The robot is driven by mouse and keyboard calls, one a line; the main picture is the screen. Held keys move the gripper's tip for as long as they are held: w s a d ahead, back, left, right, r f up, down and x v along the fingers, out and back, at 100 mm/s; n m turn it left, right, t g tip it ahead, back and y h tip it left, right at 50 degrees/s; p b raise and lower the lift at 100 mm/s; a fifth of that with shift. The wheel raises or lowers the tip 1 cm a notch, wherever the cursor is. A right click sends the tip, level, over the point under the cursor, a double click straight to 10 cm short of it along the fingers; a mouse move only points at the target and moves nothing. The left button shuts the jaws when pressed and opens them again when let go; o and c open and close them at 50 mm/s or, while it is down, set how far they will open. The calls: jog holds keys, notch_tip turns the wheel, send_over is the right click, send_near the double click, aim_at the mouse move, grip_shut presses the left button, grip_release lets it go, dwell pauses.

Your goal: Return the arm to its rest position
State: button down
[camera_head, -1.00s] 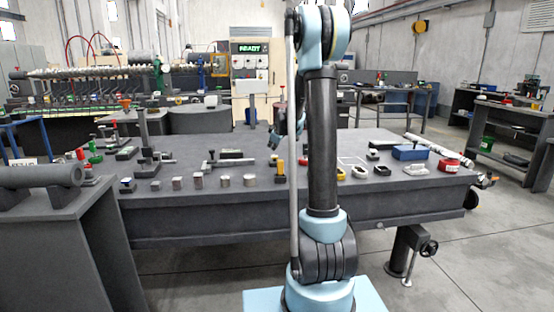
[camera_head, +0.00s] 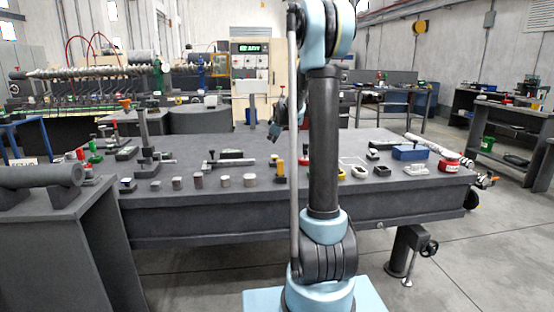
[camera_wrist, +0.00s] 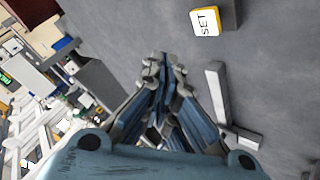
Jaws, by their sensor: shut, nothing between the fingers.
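My arm stands upright in the middle of the head view, in light blue and dark grey. My gripper (camera_head: 274,133) hangs over the workbench (camera_head: 300,208), partly hidden behind the arm's upright link. In the wrist view my gripper (camera_wrist: 164,62) is shut and its fingers meet with nothing between them. It is apart from the things on the bench.
A yellow-edged block marked SET (camera_wrist: 205,22) and a grey bar (camera_wrist: 217,90) lie on the bench in the wrist view. Several small metal cylinders (camera_head: 198,181), a blue box (camera_head: 410,152) and a red round item (camera_head: 449,165) stand on the bench. Open floor lies at right.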

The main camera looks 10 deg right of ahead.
jog(key=shift+s+r, duration=0.1)
jog(key=shift+s, duration=0.3)
jog(key=s+r+m+g, duration=0.1)
jog(key=s+m+g, duration=0.15)
jog(key=s, duration=1.25)
jog(key=s+f+m+g, duration=0.1)
jog(key=s+f+m, duration=0.2)
jog(key=s, duration=1)
jog(key=s+d+f+m+g+h, duration=0.1)
jog(key=s+f, duration=0.5)
jog(key=s, duration=0.8)
jog(key=s+d+f+m+g+h, duration=0.1)
jog(key=s+f+m, duration=0.3)
jog(key=s, duration=0.9)
jog(key=shift+s+d+f+m+g, duration=0.15)
jog(key=shift+s+f+m+g, duration=0.2)
jog(key=shift+g, duration=0.3)
jog(key=shift+w, duration=0.15)
jog(key=shift+w+f, duration=0.25)
jog(key=shift+w, duration=0.2)
